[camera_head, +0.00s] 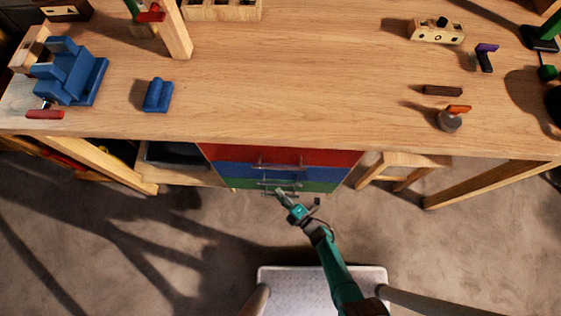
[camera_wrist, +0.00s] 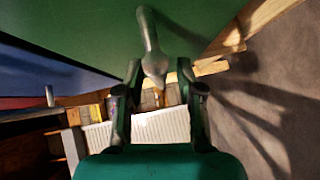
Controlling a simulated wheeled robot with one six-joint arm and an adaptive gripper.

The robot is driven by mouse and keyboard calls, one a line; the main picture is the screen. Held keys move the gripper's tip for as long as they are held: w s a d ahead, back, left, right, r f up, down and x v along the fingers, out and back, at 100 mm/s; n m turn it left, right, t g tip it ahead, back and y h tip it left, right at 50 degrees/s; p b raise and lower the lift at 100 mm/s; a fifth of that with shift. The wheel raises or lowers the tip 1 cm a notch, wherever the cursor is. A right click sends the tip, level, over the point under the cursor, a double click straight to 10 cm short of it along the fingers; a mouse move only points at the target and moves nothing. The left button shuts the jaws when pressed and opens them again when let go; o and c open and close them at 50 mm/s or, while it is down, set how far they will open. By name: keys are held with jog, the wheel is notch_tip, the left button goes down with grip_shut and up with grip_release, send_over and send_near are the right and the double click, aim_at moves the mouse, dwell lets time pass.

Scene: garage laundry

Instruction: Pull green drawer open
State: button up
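The green drawer (camera_head: 315,187) is the lowest of a stack of drawers under the workbench and looks shut. Its green front (camera_wrist: 90,25) fills the top of the wrist view. A curved grey metal handle (camera_wrist: 150,42) stands out from that front. My gripper (camera_head: 281,192) is at the green drawer's front in the head view. In the wrist view my gripper (camera_wrist: 158,72) has its two fingers apart, with the handle's near end between them and gaps visible on both sides. I cannot tell whether either finger touches the handle.
A red drawer (camera_head: 330,157) and a blue drawer (camera_head: 235,170) sit above the green one, with handles of their own. The wooden workbench top (camera_head: 300,90) overhangs them and holds tools and blocks. A wooden stool (camera_head: 415,160) stands at the right. The floor (camera_head: 210,240) in front is clear.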

jog(key=shift+w+a, duration=0.1)
grip_shut()
dwell(0.3)
